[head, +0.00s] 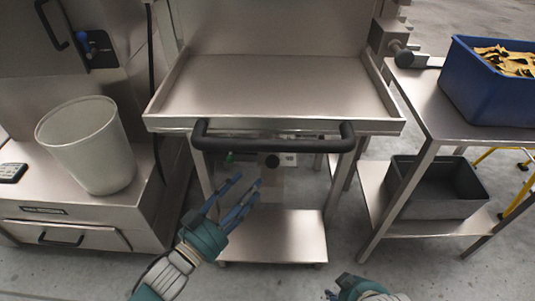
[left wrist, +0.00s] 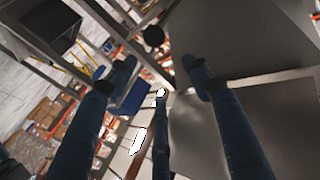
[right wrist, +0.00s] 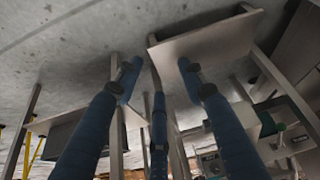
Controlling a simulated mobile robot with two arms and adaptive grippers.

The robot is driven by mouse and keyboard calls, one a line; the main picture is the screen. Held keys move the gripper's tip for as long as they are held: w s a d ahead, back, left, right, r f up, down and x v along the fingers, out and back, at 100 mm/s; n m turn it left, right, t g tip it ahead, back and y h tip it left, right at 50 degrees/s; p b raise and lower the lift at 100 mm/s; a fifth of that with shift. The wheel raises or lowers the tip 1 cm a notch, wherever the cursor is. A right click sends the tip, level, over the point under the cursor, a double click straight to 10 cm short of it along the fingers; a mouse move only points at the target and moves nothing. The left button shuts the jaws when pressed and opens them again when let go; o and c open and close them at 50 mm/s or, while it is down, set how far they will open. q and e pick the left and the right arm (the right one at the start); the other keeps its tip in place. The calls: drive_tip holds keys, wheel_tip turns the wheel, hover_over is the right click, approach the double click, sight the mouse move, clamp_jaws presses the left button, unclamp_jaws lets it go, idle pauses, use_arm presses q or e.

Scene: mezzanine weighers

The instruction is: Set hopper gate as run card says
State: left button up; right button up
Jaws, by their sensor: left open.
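No run card is readable, and I cannot tell for sure which part is the hopper gate. A blue lever handle (head: 85,42) sits on a dark plate on the steel machine at upper left. A dark round knob (head: 271,160) shows beneath the steel tray. My left gripper (head: 247,182) is open and empty, below and in front of the tray's black bar; its spread fingers also show in the left wrist view (left wrist: 158,72). My right gripper is mostly cut off at the bottom of the head view; the right wrist view shows its fingers (right wrist: 159,70) apart and empty.
The steel tray (head: 270,85) has a black bar (head: 272,137) across its front. A pale bin (head: 88,145) stands at left. A blue crate (head: 490,85) of yellowish pieces stands on the right bench, with a dark tray (head: 437,190) below. A lower shelf (head: 275,235) is bare.

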sight(269, 166)
use_arm(q)
drive_tip(key=shift+g+y, duration=0.3)
drive_tip(key=x, duration=0.3)
drive_tip(key=f+b+x, duration=0.1)
drive_tip(key=x, duration=0.2)
drive_tip(key=a+f+x, duration=0.1)
drive_tip(key=x, duration=0.3)
drive_tip(key=shift+w, duration=0.25)
drive_tip(key=shift+w+d, duration=0.3)
drive_tip(key=shift+w, duration=0.05)
use_arm(e)
drive_tip(key=s+d+r+g, duration=0.1)
drive_tip(key=s+r, duration=0.3)
drive_tip(key=s, duration=0.1)
drive_tip(key=shift+s+d+r+g, duration=0.3)
drive_tip(key=shift+r, duration=0.05)
use_arm(q)
drive_tip(key=shift+c, duration=0.3)
clamp_jaws()
